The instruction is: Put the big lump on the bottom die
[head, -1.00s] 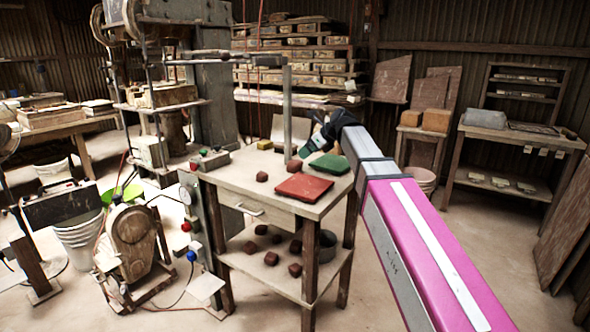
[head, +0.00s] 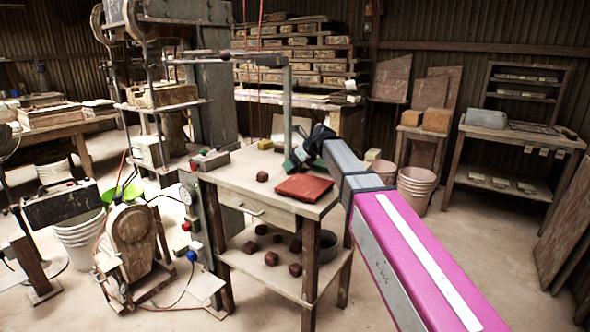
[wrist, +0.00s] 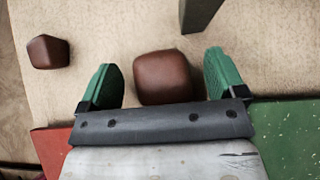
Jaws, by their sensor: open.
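The big lump (wrist: 163,78) is a brown rounded block on the table. In the wrist view it lies between the two green fingers of my gripper (wrist: 160,64), which are open, with a gap on each side of it. In the head view my gripper (head: 291,161) is over the table's far side and hides the big lump. A smaller brown lump (wrist: 47,52) lies to the left; it also shows in the head view (head: 262,176). I cannot tell for sure which part is the bottom die; a tan block (head: 165,96) sits on the press bed at left.
A red slab (head: 303,187) lies on the table (head: 240,168); a green slab (wrist: 288,135) shows in the wrist view. A grey post (head: 287,100) with a horizontal arm stands close behind my gripper. Several small lumps (head: 271,258) lie on the lower shelf.

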